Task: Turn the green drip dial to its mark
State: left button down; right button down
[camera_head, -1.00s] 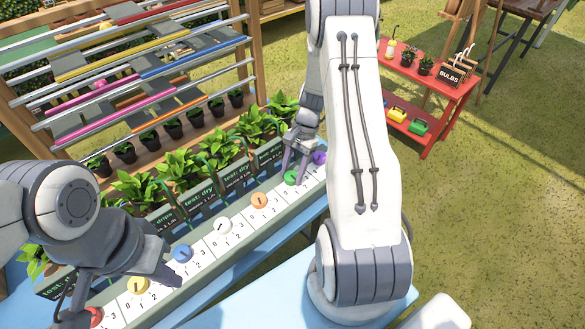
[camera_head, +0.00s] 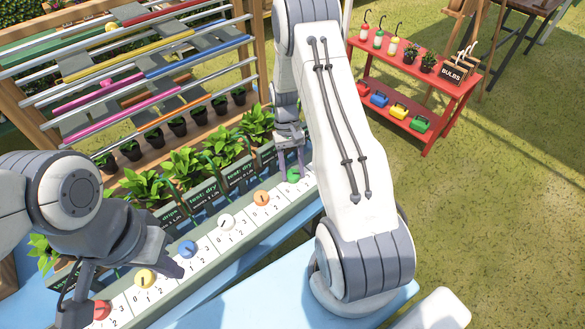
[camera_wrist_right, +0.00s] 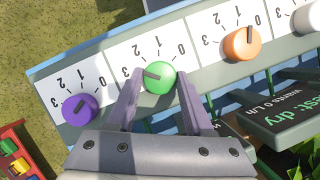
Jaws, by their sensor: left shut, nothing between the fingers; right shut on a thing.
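The green dial (camera_wrist_right: 160,77) sits on the white numbered strip near its far end, and its dark pointer faces left, close to the 3 in the right wrist view. It also shows in the head view (camera_head: 293,174), partly covered by my right gripper (camera_head: 291,160). In the wrist view my right gripper (camera_wrist_right: 160,84) has one finger on each side of the green dial and is shut on it. The mark for the green dial cannot be made out.
Purple (camera_wrist_right: 80,110) and orange (camera_wrist_right: 242,43) dials flank the green one. White (camera_head: 226,221), blue (camera_head: 187,248), yellow (camera_head: 145,279) and red (camera_head: 101,309) dials line the strip. Potted plants with signs stand behind it. A red table (camera_head: 415,80) stands at the back right.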

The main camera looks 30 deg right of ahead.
jog(key=shift+n+h, duration=0.4)
jog(key=shift+n, duration=0.7)
jog(key=shift+c, duration=1.4)
grip_release()
jog(key=shift+w+r, duration=0.1)
jog(key=b+v, duration=0.1)
jog(key=v, duration=0.9)
jog(key=shift+a+r, duration=0.15)
